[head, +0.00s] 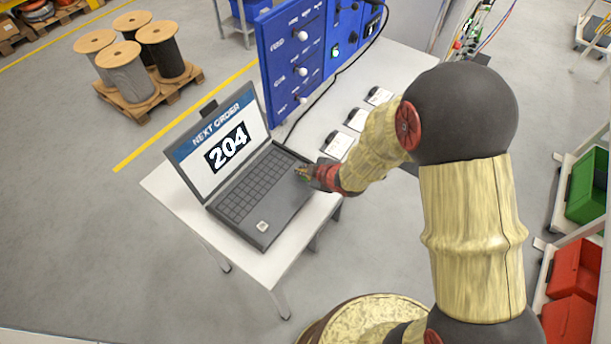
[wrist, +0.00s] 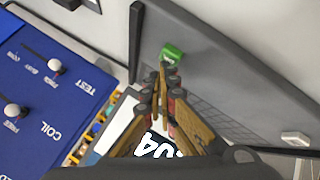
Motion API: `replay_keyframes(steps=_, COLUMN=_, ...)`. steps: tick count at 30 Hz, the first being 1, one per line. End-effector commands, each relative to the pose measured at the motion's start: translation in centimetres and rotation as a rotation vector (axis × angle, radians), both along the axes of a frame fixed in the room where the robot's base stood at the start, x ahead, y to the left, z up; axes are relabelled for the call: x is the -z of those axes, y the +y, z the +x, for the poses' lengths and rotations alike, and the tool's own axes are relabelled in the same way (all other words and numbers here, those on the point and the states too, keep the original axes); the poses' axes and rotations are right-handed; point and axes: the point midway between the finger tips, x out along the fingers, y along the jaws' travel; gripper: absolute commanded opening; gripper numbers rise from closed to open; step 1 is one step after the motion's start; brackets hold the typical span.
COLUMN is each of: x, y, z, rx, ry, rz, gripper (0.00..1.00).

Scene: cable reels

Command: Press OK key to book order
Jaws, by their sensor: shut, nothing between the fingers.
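The laptop (head: 275,215) stands open on the white table, its screen (head: 225,140) reading "NEXT ORDER 204". In the wrist view a green key (wrist: 173,53) sits on the grey laptop deck (wrist: 235,60); its lettering is too small to read surely. My gripper (head: 306,173) is over the right end of the deck, beyond the keyboard. It is shut and empty. In the wrist view its fingertips (wrist: 165,72) point at the green key and overlap its near edge; I cannot tell whether they touch it. In the head view the gripper largely hides the key.
A pale key (head: 262,226) sits at the deck's front corner. A blue panel (head: 292,55) with white knobs stands behind the laptop. A black cable (head: 335,75) runs down from it. Several white plates (head: 338,145) lie right of the laptop. Cable reels (head: 128,72) stand on a pallet.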

Motion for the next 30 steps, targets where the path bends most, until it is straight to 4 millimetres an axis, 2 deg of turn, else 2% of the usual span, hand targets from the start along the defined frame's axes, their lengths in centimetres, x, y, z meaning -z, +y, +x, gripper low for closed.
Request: replay_keyframes(steps=30, x=0.88, y=0.0, z=-0.01, rx=0.0, ry=0.0, rz=0.0, gripper=0.0)
